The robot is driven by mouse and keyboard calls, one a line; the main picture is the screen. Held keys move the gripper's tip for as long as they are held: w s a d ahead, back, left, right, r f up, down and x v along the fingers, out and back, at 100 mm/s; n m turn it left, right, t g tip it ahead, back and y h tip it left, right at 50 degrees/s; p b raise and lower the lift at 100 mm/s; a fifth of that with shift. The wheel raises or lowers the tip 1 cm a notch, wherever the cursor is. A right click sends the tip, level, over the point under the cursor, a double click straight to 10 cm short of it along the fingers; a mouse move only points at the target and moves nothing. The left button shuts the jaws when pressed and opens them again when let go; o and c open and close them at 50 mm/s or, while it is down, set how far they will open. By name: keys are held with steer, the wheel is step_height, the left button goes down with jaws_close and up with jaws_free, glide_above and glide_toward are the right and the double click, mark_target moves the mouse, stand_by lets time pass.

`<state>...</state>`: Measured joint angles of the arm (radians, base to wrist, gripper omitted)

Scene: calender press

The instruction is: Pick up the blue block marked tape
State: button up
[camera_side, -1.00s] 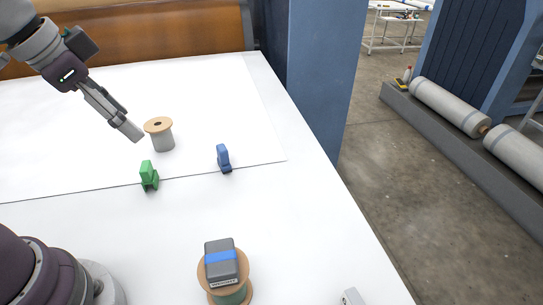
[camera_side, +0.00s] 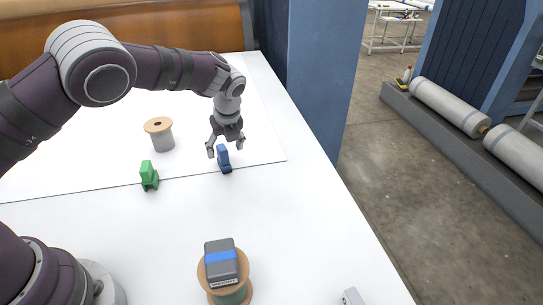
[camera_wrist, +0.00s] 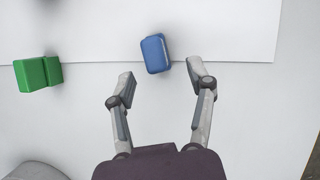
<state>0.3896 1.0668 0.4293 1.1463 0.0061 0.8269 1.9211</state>
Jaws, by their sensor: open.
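A small blue block (camera_side: 224,159) stands on the white table near the edge of the white sheet. No marking on it can be read. My gripper (camera_side: 226,153) is open and empty, pointing down just above the blue block in the side view. In the wrist view, the blue block (camera_wrist: 154,54) lies a little beyond the fingertips, between their lines, and my gripper (camera_wrist: 160,78) has its fingers spread on either side with nothing between them. I cannot tell the exact height gap.
A green block (camera_side: 148,175) stands to the left, also seen in the wrist view (camera_wrist: 38,74). A spool (camera_side: 161,135) is behind it. A grey device with a blue band (camera_side: 221,262) rests on another spool in front. A blue pillar (camera_side: 318,75) rises beyond the table's right side.

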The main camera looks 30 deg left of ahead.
mark_target(225, 154)
steer(key=x, duration=0.5)
steer(key=shift+s+d, duration=0.1)
steer(key=shift+s, duration=0.1)
jaws_close()
